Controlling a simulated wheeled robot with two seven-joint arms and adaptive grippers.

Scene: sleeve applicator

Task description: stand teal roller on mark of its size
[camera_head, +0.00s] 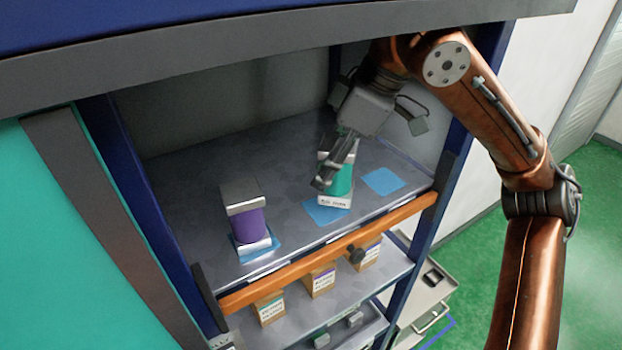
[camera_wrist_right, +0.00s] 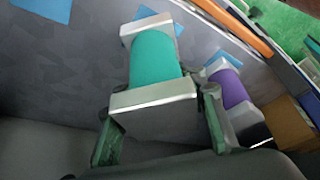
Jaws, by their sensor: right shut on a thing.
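The teal roller (camera_head: 341,181) has pale end blocks and looks about upright over the right part of the middle blue mark (camera_head: 322,213). I cannot tell if its base touches the shelf. My right gripper (camera_head: 338,165) is shut on its upper end. In the right wrist view the teal roller (camera_wrist_right: 155,58) lies between the fingers of my right gripper (camera_wrist_right: 160,122). A blue mark (camera_wrist_right: 168,18) shows beside its far end. Another blue mark (camera_head: 383,181) is bare, to the right. My left gripper is not in view.
A purple roller (camera_head: 247,224) stands on a blue mark at the left of the grey shelf (camera_head: 290,160). An orange bar (camera_head: 320,257) runs along the shelf's front edge. Small labelled boxes (camera_head: 321,281) stand on the shelf below. The shelf's back left is clear.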

